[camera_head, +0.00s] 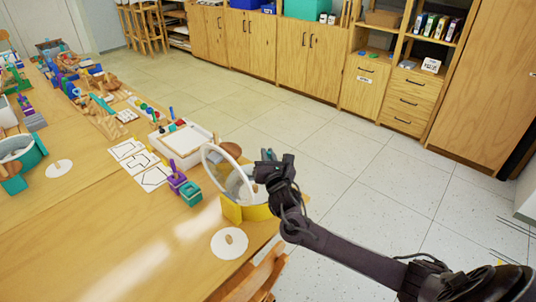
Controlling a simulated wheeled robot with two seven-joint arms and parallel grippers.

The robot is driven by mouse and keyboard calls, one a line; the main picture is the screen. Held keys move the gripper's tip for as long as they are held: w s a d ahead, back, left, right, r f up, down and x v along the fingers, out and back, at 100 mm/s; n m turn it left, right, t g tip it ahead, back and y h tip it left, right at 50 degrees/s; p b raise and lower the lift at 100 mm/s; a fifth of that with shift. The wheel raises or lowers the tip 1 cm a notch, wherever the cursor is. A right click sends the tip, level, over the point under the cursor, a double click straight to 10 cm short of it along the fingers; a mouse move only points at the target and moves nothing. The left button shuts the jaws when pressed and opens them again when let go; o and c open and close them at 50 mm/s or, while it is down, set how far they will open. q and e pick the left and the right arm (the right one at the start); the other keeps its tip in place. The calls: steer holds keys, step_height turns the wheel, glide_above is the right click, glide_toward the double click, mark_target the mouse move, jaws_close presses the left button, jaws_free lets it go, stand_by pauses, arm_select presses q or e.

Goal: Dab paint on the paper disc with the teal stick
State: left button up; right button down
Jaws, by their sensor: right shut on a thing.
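My right gripper (268,172) is shut over the right side of a yellow-sided pot (258,212) near the table's right edge. A small teal piece (267,154), apparently the top of the teal stick, shows at its fingers; the rest is hidden by the gripper and pot. A white paper disc (217,245) with a brown spot in its middle lies flat on the table, in front of the pot and apart from the gripper. A second such disc (59,163) lies at the far left. My left gripper is not in view.
A chair back (262,277) meets the front edge. The table's front left is clear.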

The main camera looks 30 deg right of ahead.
steer(key=shift+f+b, duration=0.3)
steer(key=shift+f, duration=0.3)
stand_by(0.5)
steer(key=shift+r, duration=0.15)
step_height(320, 180, up, 10)
steer(key=p, duration=1)
stand_by(0.6)
